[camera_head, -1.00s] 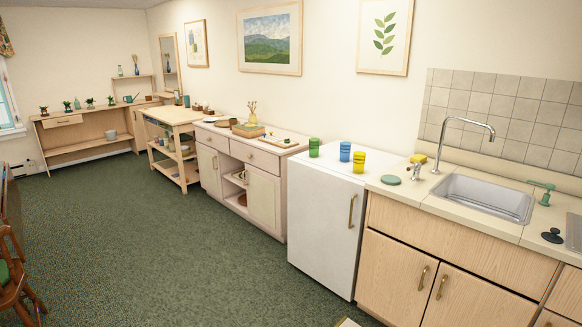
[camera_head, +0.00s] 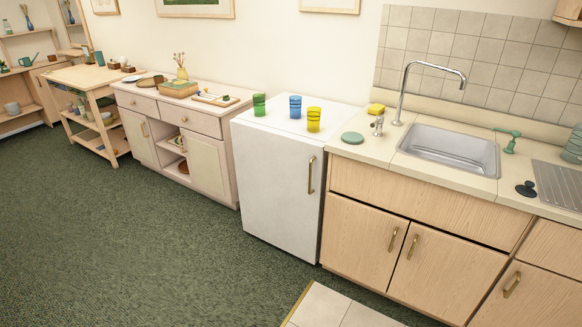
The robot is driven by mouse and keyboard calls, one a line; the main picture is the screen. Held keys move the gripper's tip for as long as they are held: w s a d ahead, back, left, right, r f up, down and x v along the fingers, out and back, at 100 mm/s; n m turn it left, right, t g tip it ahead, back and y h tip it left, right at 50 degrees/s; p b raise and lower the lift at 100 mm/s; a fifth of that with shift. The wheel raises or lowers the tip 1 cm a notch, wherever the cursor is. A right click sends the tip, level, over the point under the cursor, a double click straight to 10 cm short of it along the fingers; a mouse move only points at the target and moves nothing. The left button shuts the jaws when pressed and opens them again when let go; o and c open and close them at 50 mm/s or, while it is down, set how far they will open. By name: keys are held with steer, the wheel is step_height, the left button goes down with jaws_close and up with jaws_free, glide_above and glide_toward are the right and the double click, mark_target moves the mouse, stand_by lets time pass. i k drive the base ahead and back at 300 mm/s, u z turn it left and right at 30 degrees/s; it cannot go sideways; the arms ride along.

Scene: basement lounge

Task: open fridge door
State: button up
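The white fridge (camera_head: 275,192) stands between the pale cabinet and the sink counter. Its door is shut. A brass vertical handle (camera_head: 311,174) is on the right side of the door, near the top. Green, blue and yellow cups stand on the fridge top: the green cup (camera_head: 259,105) at the left, the blue cup (camera_head: 295,106) at the back, the yellow cup (camera_head: 313,120) at the front right. My gripper is not in view.
The sink counter (camera_head: 345,150) with wooden doors adjoins the fridge on the right. A pale cabinet (camera_head: 207,165) stands to its left, with a wooden cart (camera_head: 100,95) beyond. The green carpet (camera_head: 150,240) before the fridge is clear. Pale floor tiles (camera_head: 325,307) lie at the bottom.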

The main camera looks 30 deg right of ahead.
mark_target(280, 176)
steer(key=u, duration=0.4)
steer(key=i, duration=1.05)
steer(key=u, duration=0.3)
